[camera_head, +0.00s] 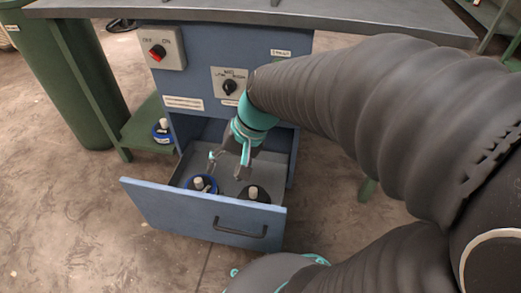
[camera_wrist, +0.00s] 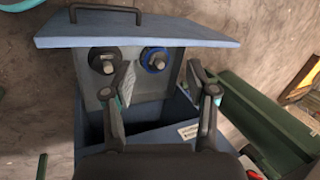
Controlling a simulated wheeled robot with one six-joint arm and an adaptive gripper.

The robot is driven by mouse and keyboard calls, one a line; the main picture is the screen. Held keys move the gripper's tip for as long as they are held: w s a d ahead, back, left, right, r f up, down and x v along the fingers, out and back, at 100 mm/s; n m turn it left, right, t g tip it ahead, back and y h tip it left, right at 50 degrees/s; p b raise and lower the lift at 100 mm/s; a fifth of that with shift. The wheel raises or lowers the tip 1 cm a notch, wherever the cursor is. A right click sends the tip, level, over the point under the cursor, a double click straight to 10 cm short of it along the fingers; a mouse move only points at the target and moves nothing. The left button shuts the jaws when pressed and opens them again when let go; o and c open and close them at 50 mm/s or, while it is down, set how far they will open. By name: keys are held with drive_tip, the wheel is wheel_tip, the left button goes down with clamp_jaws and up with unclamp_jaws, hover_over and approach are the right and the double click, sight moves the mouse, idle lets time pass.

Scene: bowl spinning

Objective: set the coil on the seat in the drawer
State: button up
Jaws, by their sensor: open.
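In the open drawer (camera_head: 183,219), a blue ring with a pale peg in its middle, probably the coil (camera_head: 201,190), sits at the left. To its right is a black round piece with a pale peg, perhaps a seat (camera_head: 265,195). The wrist view shows the blue ring (camera_wrist: 146,63) and the black piece (camera_wrist: 95,57) side by side on the drawer floor. My gripper (camera_head: 228,168) is open and empty above the drawer, its fingers spread (camera_wrist: 158,70). Whether the blue ring rests on a seat of its own cannot be told.
Another blue ring with a pale top (camera_head: 162,136) lies on a green shelf (camera_head: 140,131) left of the blue cabinet (camera_head: 190,70). The drawer front with its black handle (camera_head: 240,229) stands out from the cabinet. A grey tabletop (camera_head: 200,9) overhangs it.

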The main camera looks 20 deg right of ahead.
drive_tip(key=s+d+r+n+t+h, duration=0.4)
drive_tip(key=s+d+r, duration=0.2)
drive_tip(key=s, duration=0.1)
drive_tip(key=shift+d+r+h, duration=0.2)
drive_tip(key=shift+h, duration=0.1)
idle(1.0)
